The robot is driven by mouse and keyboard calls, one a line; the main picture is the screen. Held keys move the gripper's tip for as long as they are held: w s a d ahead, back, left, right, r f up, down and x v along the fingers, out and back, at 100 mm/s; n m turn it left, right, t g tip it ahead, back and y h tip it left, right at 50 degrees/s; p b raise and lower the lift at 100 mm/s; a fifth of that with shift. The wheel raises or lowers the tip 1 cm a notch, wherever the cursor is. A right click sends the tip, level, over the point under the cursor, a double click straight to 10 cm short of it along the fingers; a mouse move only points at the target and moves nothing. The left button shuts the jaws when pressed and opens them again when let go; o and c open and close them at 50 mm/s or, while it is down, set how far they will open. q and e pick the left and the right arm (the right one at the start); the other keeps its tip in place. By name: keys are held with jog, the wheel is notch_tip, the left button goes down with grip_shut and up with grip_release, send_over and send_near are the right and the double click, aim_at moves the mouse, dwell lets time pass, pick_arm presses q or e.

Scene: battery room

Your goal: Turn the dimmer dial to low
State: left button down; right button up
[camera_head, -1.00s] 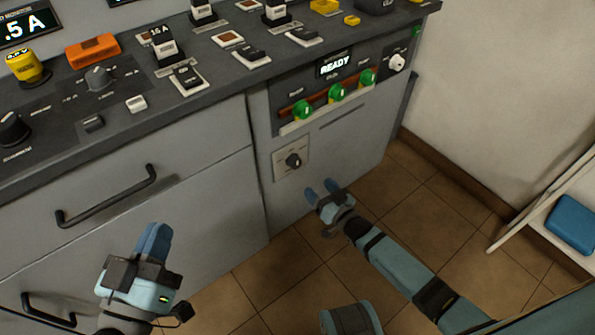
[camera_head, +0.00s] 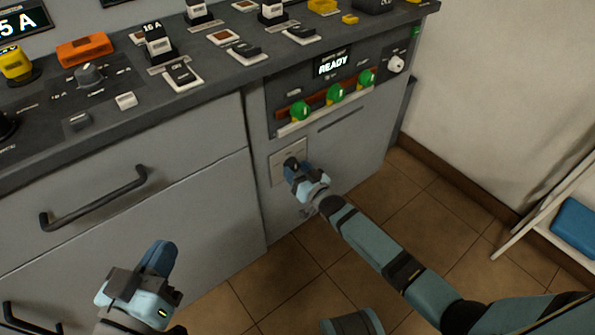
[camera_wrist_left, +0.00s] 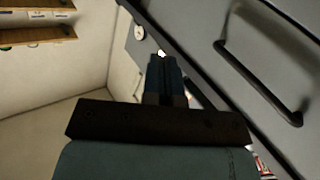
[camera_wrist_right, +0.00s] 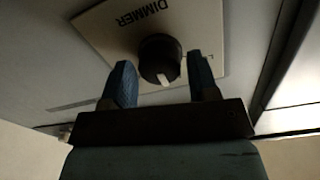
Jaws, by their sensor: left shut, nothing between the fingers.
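The dimmer dial (camera_wrist_right: 160,60) is a round black knob with a white pointer mark, on a pale plate labelled DIMMER (camera_wrist_right: 118,22) in the right wrist view. In the head view the plate (camera_head: 279,152) is on the grey cabinet front, and my right gripper covers much of the dial. My right gripper (camera_wrist_right: 162,82) is open, one blue finger on each side of the dial, with gaps showing between them and the knob. It also shows in the head view (camera_head: 297,168). My left gripper (camera_head: 160,257) is shut and empty, in front of the cabinet at lower left.
A drawer handle (camera_head: 95,198) is at the left. A white shelf with a blue box (camera_head: 575,225) stands at the right.

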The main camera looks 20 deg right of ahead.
jog(key=c, duration=0.6)
pick_arm(q)
jog(key=shift+r, duration=0.15)
